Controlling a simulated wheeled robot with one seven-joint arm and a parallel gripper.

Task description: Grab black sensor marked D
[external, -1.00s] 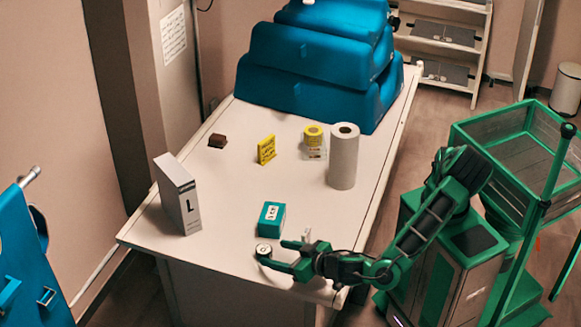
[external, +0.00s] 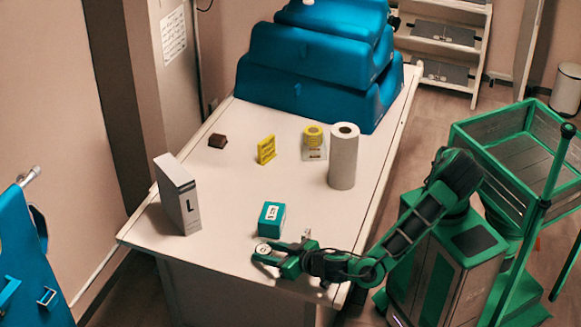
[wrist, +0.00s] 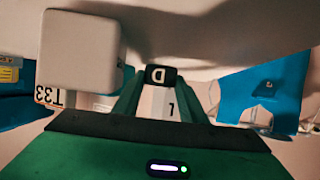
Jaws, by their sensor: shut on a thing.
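The black sensor marked D (wrist: 160,74) shows in the wrist view between my two green fingertips, its white letter turned on its side. My gripper (wrist: 161,80) is shut on it. In the external view my gripper (external: 268,254) is low over the near edge of the table, left of my arm. A small round pale-topped thing (external: 264,248) shows at the fingertips; its mark cannot be read there. Whether the sensor still touches the table is unclear.
A teal box (external: 271,218) stands just behind my gripper on the white table (external: 235,190). A grey-white binder (external: 180,195) is left; a paper roll (external: 343,157) and yellow items (external: 266,150) are farther back. A white rounded block (wrist: 82,50) fills the wrist view's upper left.

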